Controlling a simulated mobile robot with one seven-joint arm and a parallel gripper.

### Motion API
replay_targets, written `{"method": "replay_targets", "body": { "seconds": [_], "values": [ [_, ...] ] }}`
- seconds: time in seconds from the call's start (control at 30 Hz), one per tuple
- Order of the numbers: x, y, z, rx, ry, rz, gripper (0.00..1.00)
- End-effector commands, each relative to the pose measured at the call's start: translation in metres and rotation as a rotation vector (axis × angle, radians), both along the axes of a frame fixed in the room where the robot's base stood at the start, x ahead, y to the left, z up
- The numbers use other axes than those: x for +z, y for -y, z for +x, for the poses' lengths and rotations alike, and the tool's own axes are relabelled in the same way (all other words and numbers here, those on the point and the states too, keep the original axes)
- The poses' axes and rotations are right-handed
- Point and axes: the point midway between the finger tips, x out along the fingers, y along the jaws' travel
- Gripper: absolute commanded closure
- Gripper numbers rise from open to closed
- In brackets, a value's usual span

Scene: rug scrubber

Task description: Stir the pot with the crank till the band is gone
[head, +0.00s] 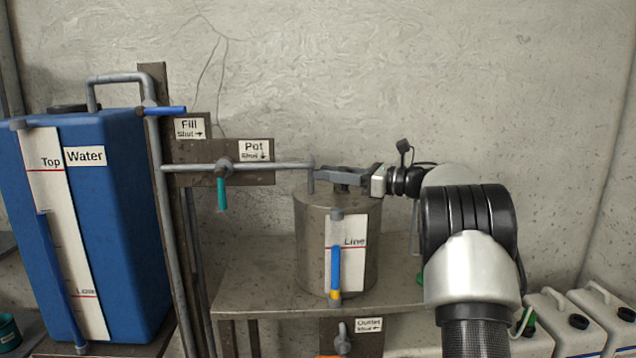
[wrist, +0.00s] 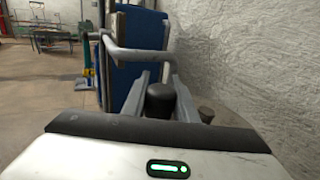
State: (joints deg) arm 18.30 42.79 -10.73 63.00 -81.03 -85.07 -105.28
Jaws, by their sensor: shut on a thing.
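The pot (head: 308,245) is a grey metal drum on a metal bench. Its front sight gauge (head: 346,225) holds a blue column reaching about the Line mark, with a short yellow band (head: 334,294) at the bottom. My gripper (head: 328,178) reaches in from the right over the pot's top. In the wrist view, the black crank knob (wrist: 160,100) stands between my fingers, which are shut on it. The crank's arm is mostly hidden by my fingers. A small brown stub (wrist: 206,114) shows beside the right finger.
A blue water tank (head: 130,220) stands left. A pipe (head: 265,165) runs to above the pot's left edge, close to my fingertips. The blue Fill handle (head: 170,110) points right; the teal Pot handle (head: 221,195) points down. An Outlet valve (head: 342,338) sits below. White jugs (head: 600,315) stand right.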

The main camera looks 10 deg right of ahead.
Motion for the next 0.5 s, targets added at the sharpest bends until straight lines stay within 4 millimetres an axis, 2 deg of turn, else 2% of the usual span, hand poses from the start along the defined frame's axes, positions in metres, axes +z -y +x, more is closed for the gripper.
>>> {"method": "replay_targets", "body": {
  "seconds": [0.03,0.2,0.5],
  "values": [
    [-0.007,0.008,-0.002,-0.007,-0.004,-0.004,1.0],
    [-0.008,0.021,-0.005,-0.015,-0.005,-0.005,1.0],
    [-0.005,0.034,-0.008,-0.016,-0.009,-0.005,1.0]
  ]
}}
